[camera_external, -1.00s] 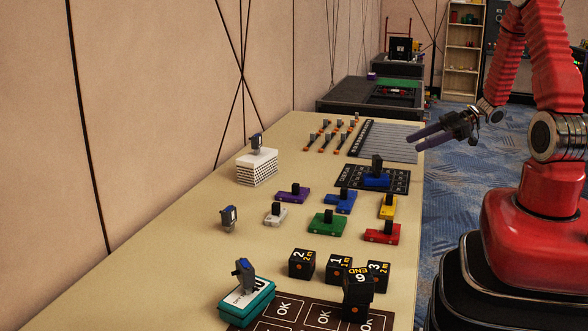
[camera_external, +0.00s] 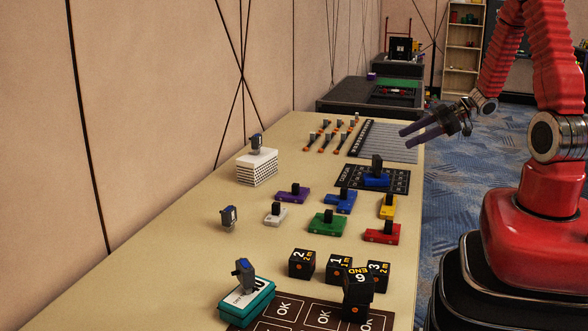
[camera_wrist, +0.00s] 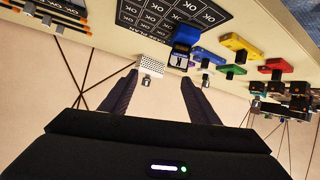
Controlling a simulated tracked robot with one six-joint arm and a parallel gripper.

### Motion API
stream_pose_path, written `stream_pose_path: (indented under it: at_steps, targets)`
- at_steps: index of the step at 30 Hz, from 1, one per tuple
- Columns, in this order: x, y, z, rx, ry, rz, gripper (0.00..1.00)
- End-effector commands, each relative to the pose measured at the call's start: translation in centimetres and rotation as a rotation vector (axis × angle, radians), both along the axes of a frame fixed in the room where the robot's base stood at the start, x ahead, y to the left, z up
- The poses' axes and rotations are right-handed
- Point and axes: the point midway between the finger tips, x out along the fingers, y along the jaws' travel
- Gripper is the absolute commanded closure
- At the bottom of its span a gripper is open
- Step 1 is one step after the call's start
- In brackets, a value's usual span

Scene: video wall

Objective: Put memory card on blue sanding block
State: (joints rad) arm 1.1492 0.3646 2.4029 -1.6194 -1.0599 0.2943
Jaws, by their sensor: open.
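My gripper (camera_external: 422,131) is open and empty, above the table's right edge and pointing left; its two fingers also show in the wrist view (camera_wrist: 158,97). A blue block with a tall dark upright piece (camera_external: 376,179) stands on the black lettered mat. In the wrist view the blue block (camera_wrist: 185,36) has a dark labelled face below it. Another blue block (camera_external: 341,201) with a black handle lies nearer. Small dark blue-grey upright pieces, possibly memory cards, stand on the white stack (camera_external: 256,142), on the table (camera_external: 229,216) and on the teal box (camera_external: 244,274).
Purple (camera_external: 292,194), yellow (camera_external: 388,208), green (camera_external: 327,223), red (camera_external: 382,233) and white (camera_external: 275,216) blocks lie mid-table. Black numbered cubes (camera_external: 302,264) stand in front. Orange-tipped tools and a grey striped panel (camera_external: 388,143) lie at the back. A wall bounds the left.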

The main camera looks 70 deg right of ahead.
Motion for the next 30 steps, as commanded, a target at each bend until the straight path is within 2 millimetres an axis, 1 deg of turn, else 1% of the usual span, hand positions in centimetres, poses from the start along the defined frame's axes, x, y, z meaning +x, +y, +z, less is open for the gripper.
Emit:
stream_pose_path:
  at_steps: [1,6,10,14,19,23,26,29,30]
  targets:
    - [1.2,-0.3,0.8,-0.053,0.013,-0.02,0.45]
    - [4.3,-1.9,3.5,-0.215,0.06,-0.128,0.45]
    - [6.1,-2.3,6.2,-0.308,0.087,-0.215,0.45]
    - [7.1,-2.1,9.0,-0.371,0.113,-0.304,0.45]
    - [7.4,-0.5,12.5,-0.408,0.144,-0.411,0.45]
    - [6.9,1.5,14.8,-0.401,0.174,-0.48,0.45]
    - [6.1,3.6,16.2,-0.378,0.202,-0.522,0.45]
    - [5.0,6.1,17.2,-0.342,0.238,-0.55,0.45]
    - [4.4,7.2,17.5,-0.324,0.253,-0.557,0.45]
